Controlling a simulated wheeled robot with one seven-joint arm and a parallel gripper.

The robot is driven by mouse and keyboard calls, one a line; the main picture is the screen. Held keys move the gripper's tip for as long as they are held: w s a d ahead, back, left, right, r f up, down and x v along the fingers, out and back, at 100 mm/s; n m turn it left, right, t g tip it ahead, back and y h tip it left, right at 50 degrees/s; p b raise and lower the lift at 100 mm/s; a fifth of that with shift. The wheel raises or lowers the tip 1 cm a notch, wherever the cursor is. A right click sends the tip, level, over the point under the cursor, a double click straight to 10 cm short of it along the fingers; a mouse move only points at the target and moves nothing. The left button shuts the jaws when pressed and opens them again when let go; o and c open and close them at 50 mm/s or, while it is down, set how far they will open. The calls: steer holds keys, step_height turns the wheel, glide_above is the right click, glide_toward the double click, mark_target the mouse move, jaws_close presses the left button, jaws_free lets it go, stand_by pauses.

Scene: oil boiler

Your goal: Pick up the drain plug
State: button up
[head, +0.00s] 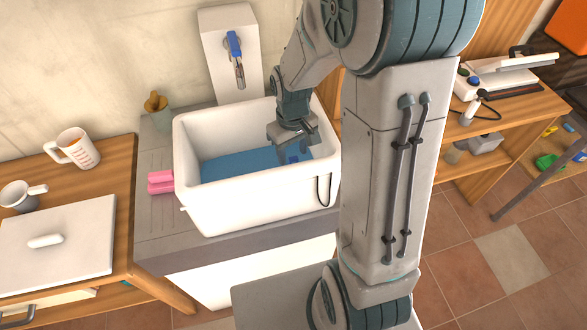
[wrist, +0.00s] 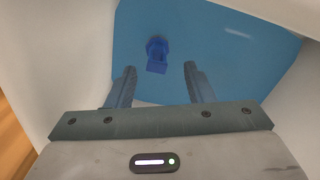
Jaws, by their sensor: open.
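The drain plug (wrist: 157,54) is a small dark blue piece in the blue-floored basin, seen in the wrist view just beyond the fingertips and between their lines. In the head view a dark blue bit, likely the plug, shows (head: 293,159) beside my gripper (head: 287,140). My gripper is open and empty over the basin, its two fingers apart in the wrist view (wrist: 160,75). The plug is not between the fingers. The white sink (head: 215,205) holds blue water or has a blue bottom; I cannot tell which. How high the fingertips are above the plug is unclear.
The sink's white walls stand close around my gripper. A tap (head: 236,60) is on the back panel. A pink sponge (head: 161,181) lies left of the sink. A measuring jug (head: 74,148) stands on the wooden table at left. A wooden shelf unit (head: 515,115) is at right.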

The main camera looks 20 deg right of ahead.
mark_target(293, 158)
steer(key=shift+w+d+f+p, duration=0.15)
steer(key=shift+f+p, duration=0.4)
steer(key=shift+f, duration=1.8)
jaws_close()
